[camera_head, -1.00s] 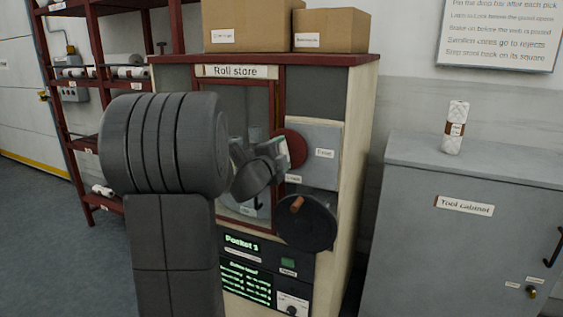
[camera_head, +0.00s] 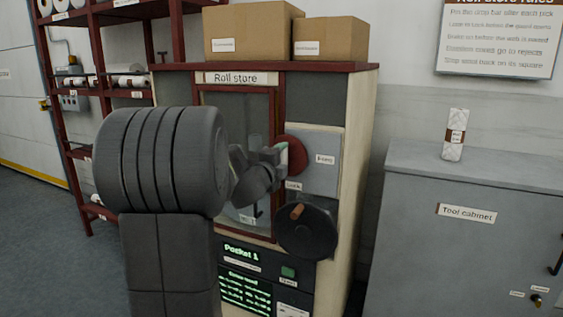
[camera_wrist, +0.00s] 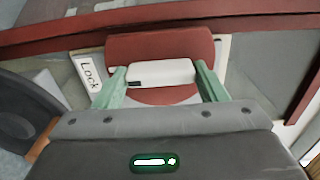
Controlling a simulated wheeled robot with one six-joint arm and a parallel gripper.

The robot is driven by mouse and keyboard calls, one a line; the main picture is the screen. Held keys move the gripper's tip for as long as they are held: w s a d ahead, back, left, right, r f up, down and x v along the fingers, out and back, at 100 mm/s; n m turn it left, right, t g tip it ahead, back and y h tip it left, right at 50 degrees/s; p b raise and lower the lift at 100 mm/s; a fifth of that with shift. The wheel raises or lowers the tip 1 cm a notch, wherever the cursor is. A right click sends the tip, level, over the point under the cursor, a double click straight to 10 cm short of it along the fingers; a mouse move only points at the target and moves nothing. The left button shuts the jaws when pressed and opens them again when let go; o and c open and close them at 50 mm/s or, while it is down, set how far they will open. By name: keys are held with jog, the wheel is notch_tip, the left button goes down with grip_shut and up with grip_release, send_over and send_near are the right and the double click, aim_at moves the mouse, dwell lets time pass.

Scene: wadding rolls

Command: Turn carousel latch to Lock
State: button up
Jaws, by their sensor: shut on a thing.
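The carousel latch shows in the head view as a dark red round plate (camera_head: 298,155) on the front of the roll store. In the wrist view its red part (camera_wrist: 160,45) lies behind a pale bar-shaped grip (camera_wrist: 162,73) with a small dark mark near its left end. My gripper (camera_head: 280,154) reaches the latch from the left. In the wrist view the green fingers of my gripper (camera_wrist: 163,82) are shut on the pale grip, one at each end. A "Lock" label (camera_wrist: 88,73) stands left of the latch there, and below it in the head view (camera_head: 293,186).
A black round handwheel (camera_head: 308,232) with an orange-brown knob sits just below the latch. A grey panel (camera_head: 322,175) with a blurred label is to the right. The glazed door (camera_head: 235,110) is behind my arm. A tool cabinet (camera_head: 440,260) with a wrapped roll (camera_head: 455,133) stands right.

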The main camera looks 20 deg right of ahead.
jog(key=o, duration=1)
jog(key=v, duration=1.4)
jog(key=shift+w+d, duration=0.1)
jog(key=x, duration=1.3)
jog(key=shift+w+d, duration=0.25)
jog(key=shift+d, duration=0.05)
